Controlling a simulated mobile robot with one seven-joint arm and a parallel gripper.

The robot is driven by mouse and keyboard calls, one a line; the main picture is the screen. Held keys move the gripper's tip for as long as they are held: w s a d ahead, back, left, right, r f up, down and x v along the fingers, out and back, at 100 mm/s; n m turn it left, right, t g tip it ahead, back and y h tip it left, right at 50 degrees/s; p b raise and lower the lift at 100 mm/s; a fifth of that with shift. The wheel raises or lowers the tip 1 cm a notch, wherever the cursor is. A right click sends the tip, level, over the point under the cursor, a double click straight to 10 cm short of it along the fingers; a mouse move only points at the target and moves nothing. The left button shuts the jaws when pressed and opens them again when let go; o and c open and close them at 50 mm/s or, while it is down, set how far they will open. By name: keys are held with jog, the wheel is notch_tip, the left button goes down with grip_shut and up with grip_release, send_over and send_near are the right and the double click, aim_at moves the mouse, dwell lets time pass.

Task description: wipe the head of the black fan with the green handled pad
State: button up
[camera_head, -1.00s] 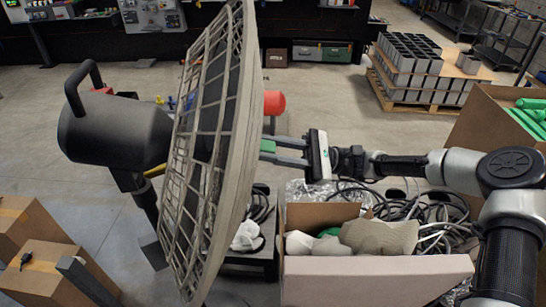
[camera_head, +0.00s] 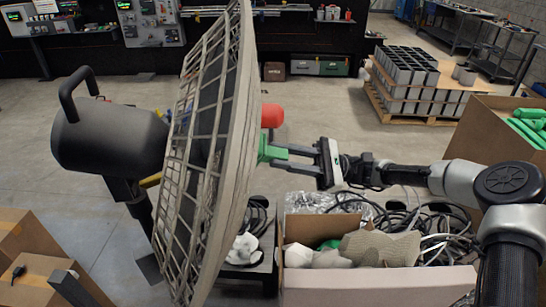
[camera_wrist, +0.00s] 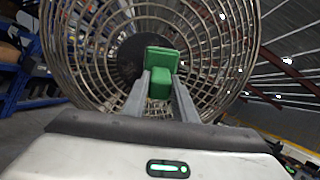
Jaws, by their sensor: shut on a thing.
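The black fan (camera_head: 108,138) stands at left in the head view, with a large round wire cage (camera_head: 243,130) as its head, seen nearly edge-on. My gripper (camera_head: 285,152) is to the right of the cage, its fingers pointing left at it. It is shut on the green handled pad (camera_head: 266,149), which lies at the cage's rim in this view. In the wrist view the cage (camera_wrist: 95,70) fills the middle, and the green pad (camera_wrist: 162,60) is between my fingertips (camera_wrist: 160,88) in front of the dark hub. Whether the pad touches the wires I cannot tell.
An open cardboard box (camera_head: 378,278) with gloves and cloths stands below my arm. A box with green rolls (camera_head: 500,120) is at right, and a pallet of grey blocks (camera_head: 408,85) is behind.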

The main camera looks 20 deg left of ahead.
jog(key=shift+v, duration=1)
jog(key=shift+b+v, duration=0.8)
jog(key=shift+v, duration=0.7)
